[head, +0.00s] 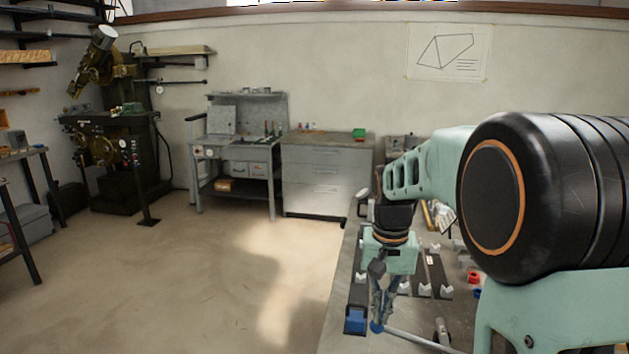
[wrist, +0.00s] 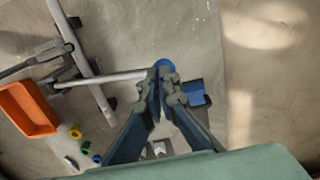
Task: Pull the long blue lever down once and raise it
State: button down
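The long lever is a pale rod (wrist: 105,78) with a round blue knob (wrist: 163,63) at its end. It also shows in the head view, with the rod (head: 418,341) running to the lower right from the blue knob (head: 376,327). My gripper (wrist: 164,74) points down at the knob end of the lever. Its fingertips are close together and overlap the knob in the wrist view. The knob looks wider than the gap between the tips. In the head view my gripper (head: 380,316) is just above the knob. Whether the fingers touch it is hard to see.
A blue block (head: 355,321) stands beside the knob at the bench's left edge. The bench (head: 340,300) also holds white V-shaped supports (head: 424,290) and red rings (head: 473,277). An orange bin (wrist: 28,109) and small coloured parts lie left in the wrist view. Open floor lies left.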

notch_tip(320, 180, down, 7)
jog(key=b, duration=0.4)
dwell(1.1)
jog(key=shift+s+f+b, duration=0.2)
jog(key=shift+f+b, duration=0.45)
jog(key=shift+f, duration=0.4)
dwell(0.9)
jog(key=shift+r, duration=0.1)
notch_tip(320, 180, up, 6)
jog(key=p, duration=0.5)
jog(key=shift+w+r, duration=0.1)
jog(key=shift+w, duration=0.05)
notch_tip(320, 180, up, 8)
jog(key=p, duration=0.6)
